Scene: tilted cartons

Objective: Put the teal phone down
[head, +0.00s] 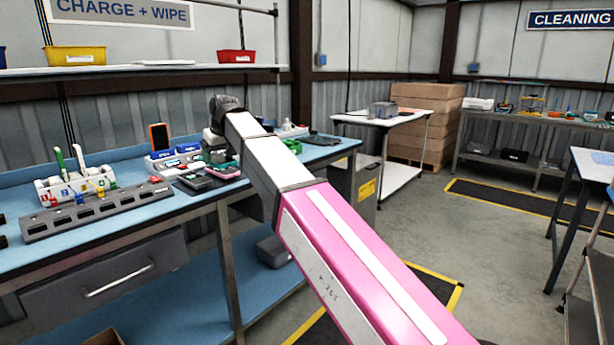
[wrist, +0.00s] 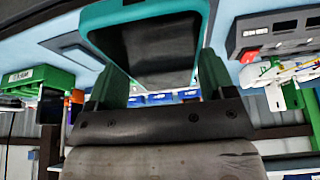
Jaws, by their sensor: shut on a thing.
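In the wrist view, the teal phone (wrist: 148,45) shows a dark face with a teal rim. It sits between the two fingers of my gripper (wrist: 160,85), which is shut on it. In the head view, my gripper (head: 215,155) is over the blue workbench (head: 130,265), close to several phones and small devices. The phone in it is too small and covered to make out there. I cannot tell whether the phone touches the bench.
A pink-edged phone (head: 226,172) and a dark phone (head: 195,182) lie near my gripper. An orange phone (head: 158,137) stands upright behind. A grey slotted rack (head: 95,212) and white tool holder (head: 75,186) are left. A green tray (head: 292,146) is right.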

